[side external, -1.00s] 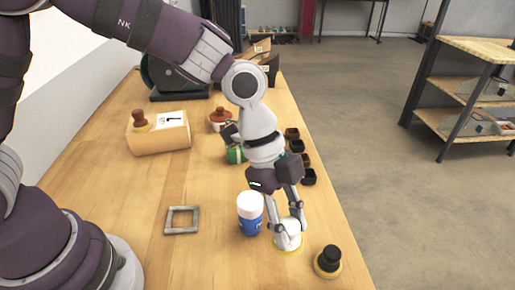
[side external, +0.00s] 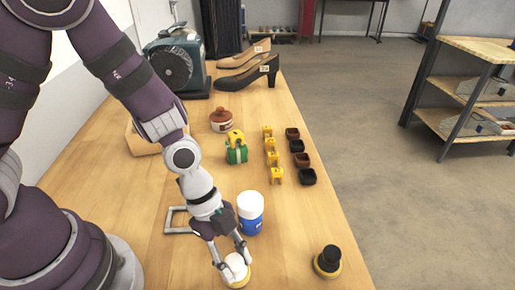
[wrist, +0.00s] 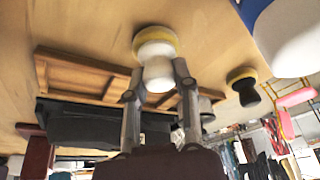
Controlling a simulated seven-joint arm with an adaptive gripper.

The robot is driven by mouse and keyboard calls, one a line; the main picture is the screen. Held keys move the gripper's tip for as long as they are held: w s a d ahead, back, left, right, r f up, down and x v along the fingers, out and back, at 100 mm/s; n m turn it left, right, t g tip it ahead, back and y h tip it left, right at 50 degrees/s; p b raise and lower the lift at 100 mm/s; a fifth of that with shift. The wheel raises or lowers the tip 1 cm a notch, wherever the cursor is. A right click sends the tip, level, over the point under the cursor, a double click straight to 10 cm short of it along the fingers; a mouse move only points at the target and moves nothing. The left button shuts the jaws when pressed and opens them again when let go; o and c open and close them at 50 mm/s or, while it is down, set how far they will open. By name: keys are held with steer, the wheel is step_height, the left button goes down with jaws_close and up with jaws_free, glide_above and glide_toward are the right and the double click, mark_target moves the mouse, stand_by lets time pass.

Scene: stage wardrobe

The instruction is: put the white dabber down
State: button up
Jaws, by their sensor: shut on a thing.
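The white dabber (side external: 236,266) has a white knob and a yellow-edged round base. It is near the front of the wooden table (side external: 100,195), in front of and slightly left of the blue bottle with a white cap (side external: 251,213). My gripper (side external: 232,262) is shut on its knob. In the wrist view the dabber (wrist: 157,48) sits between my fingertips (wrist: 158,76), base pointing away from me. I cannot tell whether its base touches the table.
A black dabber (side external: 327,261) stands right, near the table edge. A grey square frame (side external: 178,219) lies behind my gripper. Several yellow pieces (side external: 271,153) and dark cups (side external: 300,160) stand in rows farther back. A green item (side external: 236,154) stands left of them.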

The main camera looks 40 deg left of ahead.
steer(key=o, duration=0.9)
steer(key=shift+f, duration=0.1)
steer(key=shift+o, duration=0.2)
steer(key=s+a+r+n+t+y, duration=0.1)
steer(key=a+r+n+t+y, duration=0.3)
steer(key=a+r+n, duration=1.1)
step_height(320, 180, up, 4)
steer(key=n+t, duration=0.1)
steer(key=n, duration=0.2)
steer(key=shift+s+f+t+y, duration=0.15)
steer(key=shift+f+t+y, duration=0.05)
steer(key=shift+t+y, duration=0.1)
steer(key=shift+d, duration=0.1)
